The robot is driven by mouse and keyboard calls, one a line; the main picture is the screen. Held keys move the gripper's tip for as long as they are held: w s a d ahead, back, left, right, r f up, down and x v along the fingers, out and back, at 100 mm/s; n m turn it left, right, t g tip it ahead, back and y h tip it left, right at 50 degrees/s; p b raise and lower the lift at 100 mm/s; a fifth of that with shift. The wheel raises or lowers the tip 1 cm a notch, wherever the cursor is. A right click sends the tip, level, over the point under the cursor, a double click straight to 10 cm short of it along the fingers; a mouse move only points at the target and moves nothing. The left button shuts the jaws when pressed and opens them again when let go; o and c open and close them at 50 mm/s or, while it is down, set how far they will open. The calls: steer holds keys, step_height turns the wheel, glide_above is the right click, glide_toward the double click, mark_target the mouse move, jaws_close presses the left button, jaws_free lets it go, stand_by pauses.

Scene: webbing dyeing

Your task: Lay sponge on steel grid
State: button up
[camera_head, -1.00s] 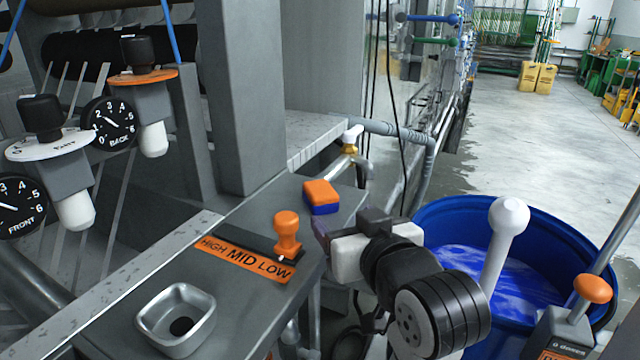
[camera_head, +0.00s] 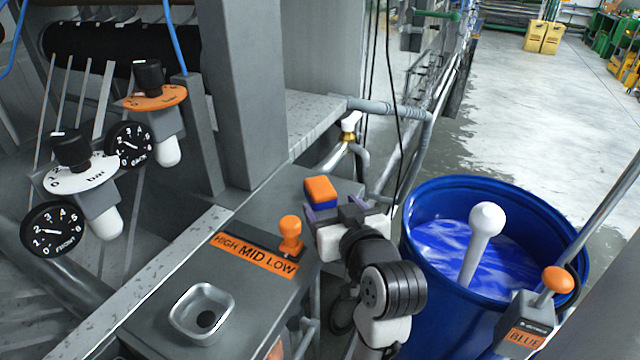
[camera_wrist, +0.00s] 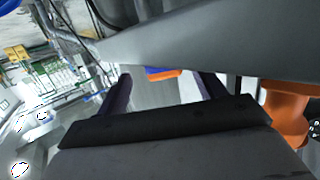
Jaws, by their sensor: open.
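The sponge (camera_head: 320,189), an orange block with a blue lower layer, rests on the grey machine top near its far right corner. My gripper (camera_head: 333,209) is open right beside it, on the near side, and partly hides its lower edge. In the wrist view the sponge (camera_wrist: 163,74) shows between and just beyond the two dark fingers of my gripper (camera_wrist: 165,86). I cannot tell whether the fingers touch it. I cannot clearly pick out the steel grid; a speckled metal ledge (camera_head: 318,116) lies behind the sponge.
An orange lever knob (camera_head: 290,228) stands by the HIGH MID LOW label (camera_head: 256,255). A square metal cup (camera_head: 180,318) sits nearer. A blue barrel (camera_head: 418,262) of blue liquid with a white-knobbed rod (camera_head: 487,219) stands right of my arm. Dials and pressure knobs are at left.

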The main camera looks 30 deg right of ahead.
mark_target(326, 201)
steer(key=x, duration=0.2)
steer(key=p+x, duration=0.1)
steer(key=shift+w+a, duration=0.1)
steer(key=shift+w, duration=0.4)
steer(key=shift+w+f+p, duration=0.15)
steer(key=shift+w+p, duration=0.15)
steer(key=shift+w, duration=0.2)
steer(key=c, duration=1.1)
